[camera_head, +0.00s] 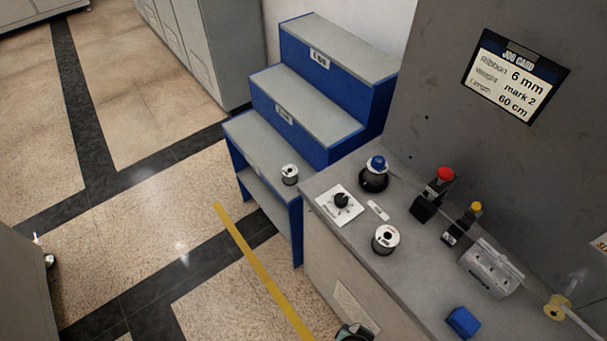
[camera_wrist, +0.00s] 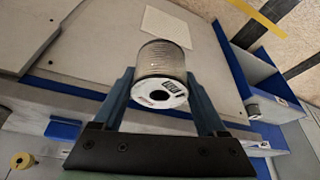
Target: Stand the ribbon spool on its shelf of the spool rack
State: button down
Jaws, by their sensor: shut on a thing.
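My gripper (camera_wrist: 165,88) is shut on a ribbon spool (camera_wrist: 160,62) in the wrist view, one blue finger on each side. The spool has grey winding and a white flange with a dark hole and a dark label. In the head view only a dark part shows at the bottom edge; I cannot tell if the held spool shows there. The blue stepped spool rack (camera_head: 268,151) stands left of the bench, with grey shelves and small labels on its upper steps. It also shows at the right of the wrist view (camera_wrist: 246,70).
Another spool (camera_head: 289,175) stands on the rack's lowest step, and one (camera_head: 385,240) on the bench (camera_head: 335,238). The bench also bears a dial plate (camera_head: 339,206), a blue-topped knob (camera_head: 374,177), red and yellow buttons, and a blue block (camera_head: 462,322). A job card (camera_head: 515,76) reads 6 mm, mark 2, 60 cm.

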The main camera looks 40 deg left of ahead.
aim_at(250, 135)
jog(key=i+j, duration=0.1)
jog(key=j, duration=0.25)
jog(key=i+j, duration=0.15)
jog(key=j, duration=0.15)
jog(key=i+j, duration=0.1)
jog(key=j, duration=0.25)
jog(key=i+j, duration=0.1)
jog(key=j, duration=0.25)
jog(key=i+j, duration=0.15)
jog(key=j, duration=0.2)
jog(key=i+j, duration=0.15)
jog(key=j, duration=0.2)
jog(key=i+j, duration=0.2)
jog(key=j, duration=0.15)
jog(key=i+j, duration=0.15)
jog(key=j, duration=0.2)
jog(key=i+j, duration=0.2)
jog(key=j, duration=0.15)
jog(key=i, duration=0.3)
jog(key=j+u, duration=0.05)
